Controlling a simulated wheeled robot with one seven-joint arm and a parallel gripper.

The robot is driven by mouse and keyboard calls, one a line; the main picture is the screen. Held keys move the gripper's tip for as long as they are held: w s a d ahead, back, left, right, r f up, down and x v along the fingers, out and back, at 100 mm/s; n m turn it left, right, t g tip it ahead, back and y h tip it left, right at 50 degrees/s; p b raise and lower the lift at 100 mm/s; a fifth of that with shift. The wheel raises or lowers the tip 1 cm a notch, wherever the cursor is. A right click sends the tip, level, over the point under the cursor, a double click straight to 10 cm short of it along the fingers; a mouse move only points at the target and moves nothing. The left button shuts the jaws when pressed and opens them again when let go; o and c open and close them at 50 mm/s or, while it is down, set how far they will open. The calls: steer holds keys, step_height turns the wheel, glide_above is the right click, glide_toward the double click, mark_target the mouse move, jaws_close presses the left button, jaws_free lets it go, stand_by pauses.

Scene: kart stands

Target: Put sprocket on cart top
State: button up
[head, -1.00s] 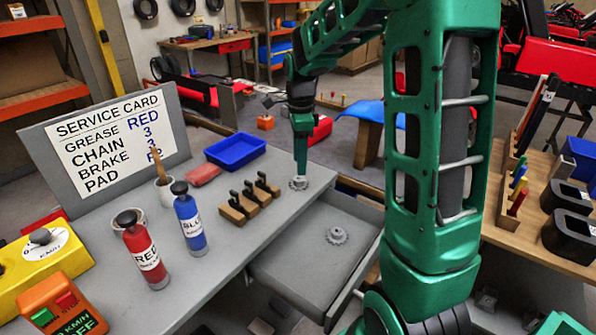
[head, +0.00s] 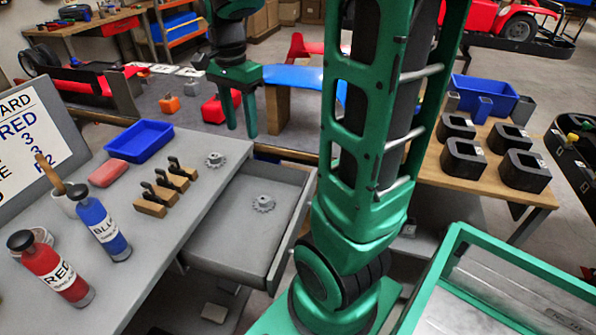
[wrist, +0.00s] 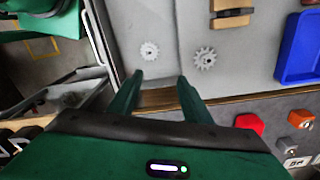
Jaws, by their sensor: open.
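One grey toothed sprocket (head: 215,160) lies flat on the grey cart top (head: 185,215), near its far right corner. A second sprocket (head: 263,203) lies in the open grey drawer (head: 225,240). My gripper (head: 241,130) is open and empty, beyond the cart's far edge and apart from both sprockets. In the wrist view, my open fingers (wrist: 160,76) point toward the cart. The drawer sprocket (wrist: 149,51) shows to the left and the cart-top sprocket (wrist: 204,59) to the right, both clear of the fingers.
A blue tray (head: 140,141), wooden blocks with dark handles (head: 165,188), a red bottle (head: 50,268) and a blue bottle (head: 102,230) stand on the cart top. A wooden table (head: 430,170) with black blocks is at right.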

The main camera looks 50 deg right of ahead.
steer(key=s+f+n, duration=0.2)
steer(key=s+n, duration=0.3)
steer(key=s, duration=0.5)
steer(key=s+f+n, duration=0.3)
steer(key=s+n, duration=0.2)
steer(key=s, duration=0.5)
steer(key=shift+f+n+y, duration=0.15)
steer(key=shift+n+y, duration=0.15)
steer(key=shift+a, duration=0.1)
steer(key=shift+w+f, duration=0.25)
steer(key=shift+w, duration=0.25)
steer(key=shift+c, duration=0.4)
